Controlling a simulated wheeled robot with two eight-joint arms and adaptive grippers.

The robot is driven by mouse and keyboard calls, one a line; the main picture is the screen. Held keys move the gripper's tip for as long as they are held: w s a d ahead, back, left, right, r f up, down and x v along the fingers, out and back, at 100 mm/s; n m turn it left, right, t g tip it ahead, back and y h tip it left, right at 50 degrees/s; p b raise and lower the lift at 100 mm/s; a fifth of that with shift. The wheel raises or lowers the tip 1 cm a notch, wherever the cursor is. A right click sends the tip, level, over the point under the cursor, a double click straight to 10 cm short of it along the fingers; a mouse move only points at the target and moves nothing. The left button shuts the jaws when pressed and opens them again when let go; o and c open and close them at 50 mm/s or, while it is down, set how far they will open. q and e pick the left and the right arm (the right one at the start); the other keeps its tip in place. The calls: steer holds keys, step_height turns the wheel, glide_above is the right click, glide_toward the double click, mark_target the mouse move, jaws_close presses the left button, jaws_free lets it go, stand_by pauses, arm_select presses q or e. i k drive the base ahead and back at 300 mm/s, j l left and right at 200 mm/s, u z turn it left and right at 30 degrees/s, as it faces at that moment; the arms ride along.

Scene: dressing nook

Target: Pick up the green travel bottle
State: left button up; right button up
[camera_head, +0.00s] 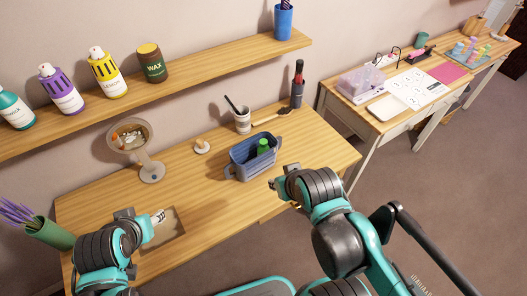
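The green travel bottle (263,147) stands inside a blue-grey basket (238,169) on the wooden table. My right gripper (281,176) is just right of and in front of the basket, apart from the bottle. Its fingers look spread and nothing shows between them. My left gripper (136,219) is at the table's left front, far from the basket, and its fingers also look apart.
A shallow tray (176,237) with a small white item (158,217) lies by my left gripper. A round mirror (130,137), a white cup (242,122) and a dark bottle (297,84) stand behind. A shelf (200,70) with several bottles overhangs the table. The table's right end is clear.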

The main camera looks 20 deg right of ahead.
mark_target(259, 150)
steer(key=l+u, duration=0.15)
steer(key=u, duration=0.2)
steer(key=l+u, duration=0.45)
steer(key=l, duration=0.3)
steer(key=k+l+u, duration=0.1)
steer(key=l, duration=0.35)
steer(key=k+l+u, duration=0.15)
steer(key=l, duration=0.3)
steer(key=k+l+u, duration=0.1)
steer(key=l, duration=0.35)
steer(key=k+l, duration=0.1)
steer(key=l, duration=0.15)
steer(key=k+l, duration=0.15)
steer(key=l, duration=0.15)
